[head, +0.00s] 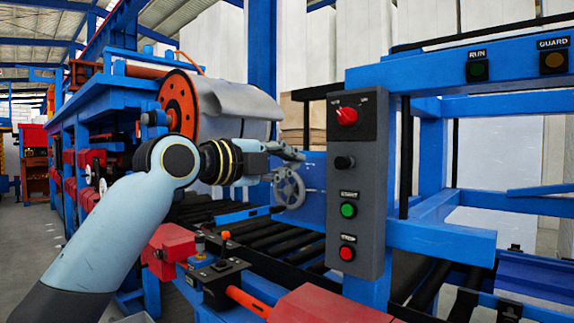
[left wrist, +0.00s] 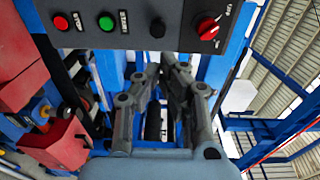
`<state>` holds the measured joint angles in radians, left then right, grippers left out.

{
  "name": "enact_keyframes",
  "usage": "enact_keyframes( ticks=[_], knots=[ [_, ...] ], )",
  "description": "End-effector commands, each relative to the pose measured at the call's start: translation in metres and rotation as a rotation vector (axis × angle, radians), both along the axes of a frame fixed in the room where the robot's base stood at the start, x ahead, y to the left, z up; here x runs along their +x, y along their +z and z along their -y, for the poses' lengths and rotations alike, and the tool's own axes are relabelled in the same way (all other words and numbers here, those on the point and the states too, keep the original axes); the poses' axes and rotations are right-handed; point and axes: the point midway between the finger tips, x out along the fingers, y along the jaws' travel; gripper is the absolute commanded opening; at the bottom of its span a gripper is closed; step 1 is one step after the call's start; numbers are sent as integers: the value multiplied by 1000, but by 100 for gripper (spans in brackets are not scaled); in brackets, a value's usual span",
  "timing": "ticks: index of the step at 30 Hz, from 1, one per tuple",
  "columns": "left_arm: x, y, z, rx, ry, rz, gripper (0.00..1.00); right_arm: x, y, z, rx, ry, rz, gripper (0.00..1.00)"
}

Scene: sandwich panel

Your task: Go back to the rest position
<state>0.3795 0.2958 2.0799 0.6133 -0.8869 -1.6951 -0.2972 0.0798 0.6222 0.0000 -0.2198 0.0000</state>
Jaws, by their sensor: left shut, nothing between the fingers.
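My left gripper (head: 296,155) is raised in front of the machine, just left of the grey control panel (head: 370,270). It is shut and holds nothing. In the left wrist view the gripper (left wrist: 162,70) points toward the panel's edge, and the panel (left wrist: 136,32) crosses the top of that view. I cannot tell from the views whether the fingers touch it. The panel carries a red rotary switch (head: 346,116), a black knob (head: 343,162), a green start button (head: 348,210) and a red stop button (head: 347,253). My right gripper is not in view.
A grey handwheel (head: 290,190) sits behind and below the left gripper. A joystick box (head: 215,275) and red housings (head: 330,305) stand low in front. Blue frame beams (head: 440,238) extend right of the panel. A large sheet roll (head: 225,105) is behind my arm. Open floor (head: 30,240) shows at left.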

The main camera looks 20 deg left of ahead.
Motion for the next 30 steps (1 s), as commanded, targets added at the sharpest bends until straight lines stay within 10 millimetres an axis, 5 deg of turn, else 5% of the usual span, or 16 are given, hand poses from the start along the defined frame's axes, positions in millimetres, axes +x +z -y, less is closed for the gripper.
enact_keyframes(
  ticks=[13, 17, 20, 26, 30],
  knots=[
    [0, 0, 0, 0, 0, -1, 0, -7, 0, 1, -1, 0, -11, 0],
    [-3, -25, 1, -4, -2, -38, 0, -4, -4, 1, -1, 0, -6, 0],
    [-6, -78, 2, -21, 3, -129, 0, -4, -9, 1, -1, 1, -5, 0],
    [-11, -242, -17, -65, 86, -412, 0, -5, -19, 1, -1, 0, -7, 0],
    [-37, -357, -32, -140, 183, -613, 0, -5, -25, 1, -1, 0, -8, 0]
  ],
)
